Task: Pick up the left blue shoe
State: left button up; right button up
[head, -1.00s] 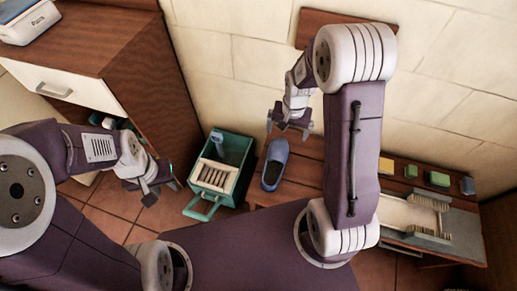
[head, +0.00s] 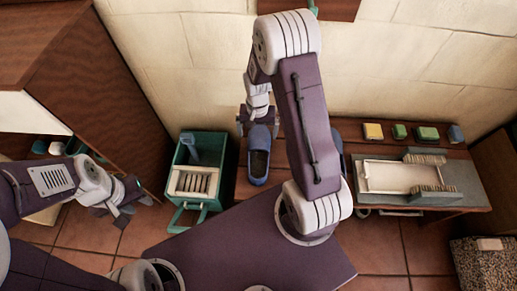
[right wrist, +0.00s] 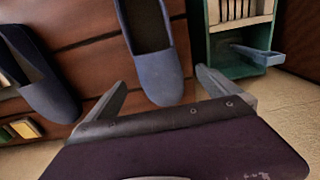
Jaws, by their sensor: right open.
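The left blue shoe (head: 258,171) lies on the wooden bench beside the green crate, its long side running toward the wall. My right gripper (head: 258,125) is over its wall-side end. In the right wrist view the end of this shoe (right wrist: 158,75) shows between the two spread fingers of the right gripper (right wrist: 160,88), and it is not gripped. A second blue shoe (right wrist: 45,88) lies to the left in that view. In the head view my right arm mostly hides it. My left gripper (head: 125,205) hangs low at the left, away from the shoes; its finger opening is unclear.
The green crate (head: 172,183), with a slatted insert, stands left of the left shoe. Several sponges (head: 427,134) and a pale tray (head: 395,176) with brushes are to the right. A wooden cabinet (head: 120,90) stands at the left. The tiled wall is close behind the bench.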

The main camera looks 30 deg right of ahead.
aim_at(259, 142)
notch_tip(259, 142, down, 3)
jog(key=shift+f+b, duration=0.1)
jog(key=shift+b, duration=0.45)
jog(key=f+b, duration=0.2)
jog(key=f, duration=0.1)
jog(key=f+b, duration=0.1)
jog(key=f, duration=0.1)
jog(key=shift+s+f, duration=0.15)
jog(key=shift+s, duration=0.2)
jog(key=shift+c, duration=0.3)
jog(key=c, duration=1.5)
